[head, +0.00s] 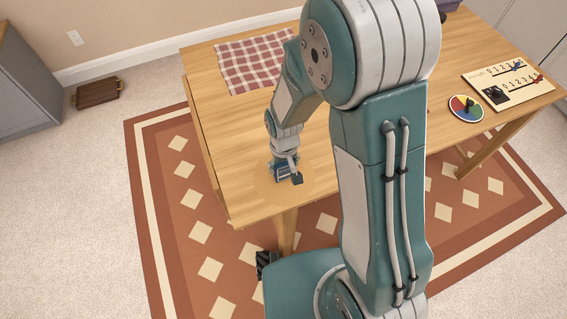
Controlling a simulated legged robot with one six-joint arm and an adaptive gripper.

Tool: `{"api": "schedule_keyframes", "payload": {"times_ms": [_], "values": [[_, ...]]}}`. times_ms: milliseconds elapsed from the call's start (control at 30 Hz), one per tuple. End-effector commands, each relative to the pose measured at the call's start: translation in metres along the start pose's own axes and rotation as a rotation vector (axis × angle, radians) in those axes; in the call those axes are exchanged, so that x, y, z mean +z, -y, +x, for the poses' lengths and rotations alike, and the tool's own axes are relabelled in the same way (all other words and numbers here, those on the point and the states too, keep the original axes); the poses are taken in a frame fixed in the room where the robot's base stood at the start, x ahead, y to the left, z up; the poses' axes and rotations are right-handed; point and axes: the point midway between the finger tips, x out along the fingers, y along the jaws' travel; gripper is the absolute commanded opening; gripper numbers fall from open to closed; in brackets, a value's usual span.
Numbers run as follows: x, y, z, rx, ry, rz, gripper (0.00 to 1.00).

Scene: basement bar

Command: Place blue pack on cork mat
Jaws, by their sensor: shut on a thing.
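My gripper (288,174) reaches down over the near left part of the wooden table. It is shut on the blue pack (279,172), which shows only as a small dark blue patch and is mostly hidden by the fingers. The cork mat (268,196) is a round tan disc close to the table's near edge, little different in colour from the wood. The gripper and the pack are over the mat. I cannot tell whether the pack touches it.
A red checkered cloth (256,62) lies at the table's far left. A colored disc (466,108) and a numbered board (508,84) lie on the right. My arm hides the table's middle. A brown case (97,92) is on the floor.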

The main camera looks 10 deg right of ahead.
Motion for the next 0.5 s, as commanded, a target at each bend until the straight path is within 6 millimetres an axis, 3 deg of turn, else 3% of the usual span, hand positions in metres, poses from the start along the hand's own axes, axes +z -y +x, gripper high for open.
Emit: {"api": "schedule_keyframes", "payload": {"times_ms": [33,67,100,500], "values": [[0.0000,0.0000,0.0012,0.000,0.000,0.000,0.82],[-0.0001,0.0000,0.0009,0.000,0.000,0.000,0.95],[-0.0001,0.0001,0.0009,0.000,0.000,0.000,1.00],[-0.0003,0.0004,0.0004,0.001,0.000,0.000,1.00]]}}
